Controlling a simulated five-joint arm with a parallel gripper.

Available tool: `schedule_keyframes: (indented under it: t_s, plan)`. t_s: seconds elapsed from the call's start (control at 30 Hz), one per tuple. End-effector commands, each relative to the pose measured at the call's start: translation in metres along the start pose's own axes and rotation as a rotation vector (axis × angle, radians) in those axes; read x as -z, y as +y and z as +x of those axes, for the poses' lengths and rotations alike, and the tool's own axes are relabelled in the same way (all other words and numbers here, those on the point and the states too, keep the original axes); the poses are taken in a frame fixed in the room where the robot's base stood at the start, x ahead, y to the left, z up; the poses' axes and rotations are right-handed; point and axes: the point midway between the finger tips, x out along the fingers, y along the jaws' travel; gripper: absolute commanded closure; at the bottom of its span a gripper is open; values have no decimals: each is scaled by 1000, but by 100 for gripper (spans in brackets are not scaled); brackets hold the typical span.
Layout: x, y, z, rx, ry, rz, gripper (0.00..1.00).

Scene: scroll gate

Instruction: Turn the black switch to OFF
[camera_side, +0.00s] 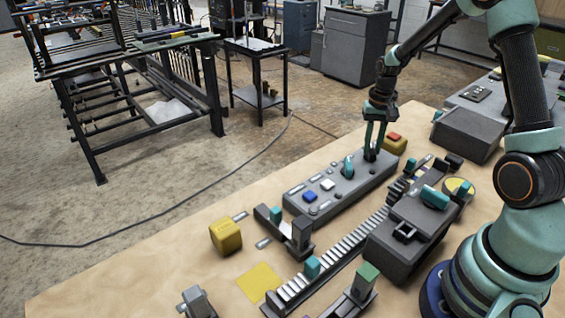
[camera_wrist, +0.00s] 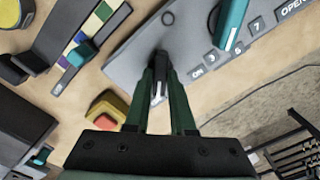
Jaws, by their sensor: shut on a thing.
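The black switch (camera_wrist: 158,92) stands near one end of the grey control panel (camera_side: 328,200). In the wrist view the switch shows between the fingertips, with a pale mark on it. An ON label (camera_wrist: 197,72) is printed to its right; I cannot make out an OFF label. My gripper (camera_side: 374,148) reaches down onto the panel's far end in the side view. In the wrist view my gripper (camera_wrist: 160,80) is shut on the black switch. The fingers partly hide the switch, so its exact setting is hard to tell.
A teal lever (camera_wrist: 231,22) stands beside the switch, on the panel. A red button on a yellow box (camera_side: 394,140) is close behind my gripper. The panel also bears a blue button (camera_side: 310,196) and a white button (camera_side: 327,184). A slatted track (camera_side: 335,255) runs alongside.

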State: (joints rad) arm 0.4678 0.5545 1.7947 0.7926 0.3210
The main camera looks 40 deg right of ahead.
Motion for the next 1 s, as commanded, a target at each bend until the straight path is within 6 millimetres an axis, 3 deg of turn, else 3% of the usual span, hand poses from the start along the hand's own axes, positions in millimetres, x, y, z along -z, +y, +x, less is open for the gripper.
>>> schedule_keyframes:
  t_s: [0.47,0.5,0.57,0.87,1.0]
  plan:
    - [0,0,-2,0,1,14,100]
    - [0,0,-2,0,1,14,66]
    - [0,0,-2,0,1,13,48]
    - [0,0,-1,0,1,12,48]
    - [1,0,-10,1,3,12,48]
